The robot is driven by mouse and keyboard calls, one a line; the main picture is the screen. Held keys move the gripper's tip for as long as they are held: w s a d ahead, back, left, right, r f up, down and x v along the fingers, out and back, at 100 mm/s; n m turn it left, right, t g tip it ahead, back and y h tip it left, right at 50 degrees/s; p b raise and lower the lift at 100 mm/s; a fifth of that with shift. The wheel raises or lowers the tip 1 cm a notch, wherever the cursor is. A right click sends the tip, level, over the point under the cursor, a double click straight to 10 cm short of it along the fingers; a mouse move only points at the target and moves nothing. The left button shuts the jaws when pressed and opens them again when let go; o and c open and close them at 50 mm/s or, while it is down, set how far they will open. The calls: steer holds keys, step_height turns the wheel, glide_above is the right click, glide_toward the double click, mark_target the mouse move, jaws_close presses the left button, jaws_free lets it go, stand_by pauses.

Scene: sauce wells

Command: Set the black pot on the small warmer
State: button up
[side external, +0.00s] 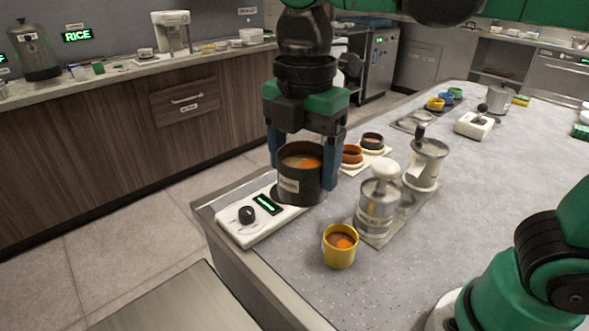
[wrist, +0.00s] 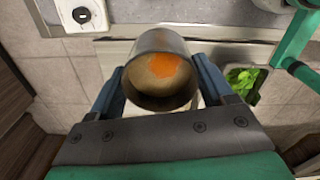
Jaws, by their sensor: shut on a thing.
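The black pot (side external: 305,186) is dark and upright, with a pale label and an orange patch on its brownish contents. My gripper (side external: 305,165) is shut on it, one blue finger on each side. In the wrist view the pot (wrist: 161,98) sits between the fingers (wrist: 165,95). A white warmer (side external: 245,222) with a black knob and green-lit display lies at the counter's near left corner. The pot is at its far right end and hides part of it; I cannot tell whether they touch.
A yellow cup (side external: 340,250) stands close in front. Steel pump dispensers (side external: 378,208) stand on a tray right of the pot. Small orange and dark cups (side external: 352,154) sit behind. Another white device with a knob (side external: 474,125) is farther back. The right counter is mostly clear.

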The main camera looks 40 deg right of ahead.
steer(key=w+d+f+m, duration=0.2)
steer(key=w+d+f, duration=0.35)
steer(key=w, duration=0.25)
steer(key=w+d+f+m, duration=0.2)
steer(key=w+d+f, duration=0.3)
steer(key=w+d, duration=0.3)
steer(key=shift+w+a+f, duration=0.1)
steer(key=shift+a+f, duration=0.05)
steer(key=shift+f, duration=0.8)
steer(key=shift+w+a+f, duration=0.15)
steer(key=shift+f, duration=0.75)
steer(key=shift+w+a+f, duration=0.1)
steer(key=shift+a+f, duration=0.05)
steer(key=shift+f, duration=0.8)
steer(key=shift+f, duration=0.5)
steer(key=o, duration=1.3)
step_height(320, 180, up, 8)
